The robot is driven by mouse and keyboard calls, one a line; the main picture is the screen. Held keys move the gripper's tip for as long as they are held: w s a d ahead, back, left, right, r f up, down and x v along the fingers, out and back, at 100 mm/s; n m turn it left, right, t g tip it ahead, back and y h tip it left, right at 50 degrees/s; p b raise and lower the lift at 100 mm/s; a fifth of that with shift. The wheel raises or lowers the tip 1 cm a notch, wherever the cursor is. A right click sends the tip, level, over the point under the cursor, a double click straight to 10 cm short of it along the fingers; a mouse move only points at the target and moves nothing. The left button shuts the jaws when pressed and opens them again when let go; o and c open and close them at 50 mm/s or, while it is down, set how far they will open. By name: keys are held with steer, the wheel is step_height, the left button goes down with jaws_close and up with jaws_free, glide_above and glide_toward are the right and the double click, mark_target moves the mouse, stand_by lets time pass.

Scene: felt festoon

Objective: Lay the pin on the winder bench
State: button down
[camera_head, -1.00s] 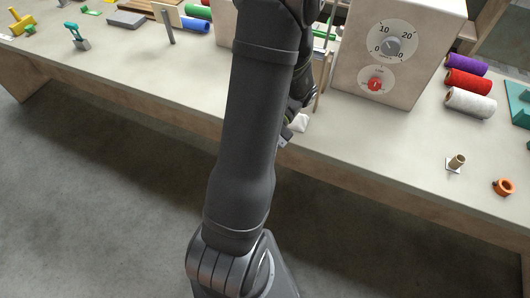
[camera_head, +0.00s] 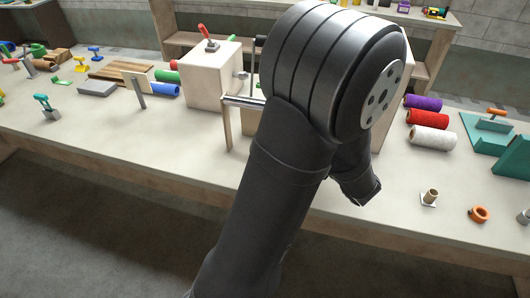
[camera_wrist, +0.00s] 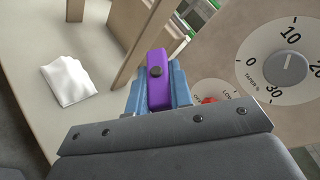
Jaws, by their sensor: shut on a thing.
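My gripper (camera_wrist: 158,82) shows in the wrist view, its blue fingers shut on a purple block-like piece (camera_wrist: 157,62) with a dark round spot. This looks like the grip of the pin; the rest of it is hidden. The held piece is in front of the dial box (camera_wrist: 240,60), above the bench. The long pale bench (camera_head: 110,132) crosses the head view and carries the winding gear; it also shows in the wrist view (camera_wrist: 35,45). In the head view my arm hides the gripper and the pin.
A white cloth (camera_wrist: 68,82) lies on the bench, left of the gripper. Wooden posts (camera_wrist: 145,40) stand close by. The bench's front-left strip is clear.

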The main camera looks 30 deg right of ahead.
steer(key=s+d+f+m+g+h, duration=0.1)
steer(key=s+d+m+g+h, duration=0.5)
steer(key=s+d+h, duration=0.55)
steer(key=shift+m+t+y, duration=0.5)
steer(key=shift+t+y, duration=0.2)
steer(key=shift+y, duration=0.15)
steer(key=shift+s+d+f, duration=0.1)
steer(key=shift+s+f, duration=0.3)
steer(key=shift+f, duration=0.85)
steer(key=shift+s+d+f, duration=0.1)
steer(key=shift+s+f, duration=0.35)
steer(key=shift+f, duration=0.75)
steer(key=shift+s+d+f, duration=0.1)
steer(key=shift+s+f, duration=0.3)
steer(key=shift+f, duration=0.85)
steer(key=c, duration=1.2)
jaws_free()
steer(key=shift+s+a, duration=0.1)
steer(key=shift+a, duration=0.05)
steer(key=v, duration=1.7)
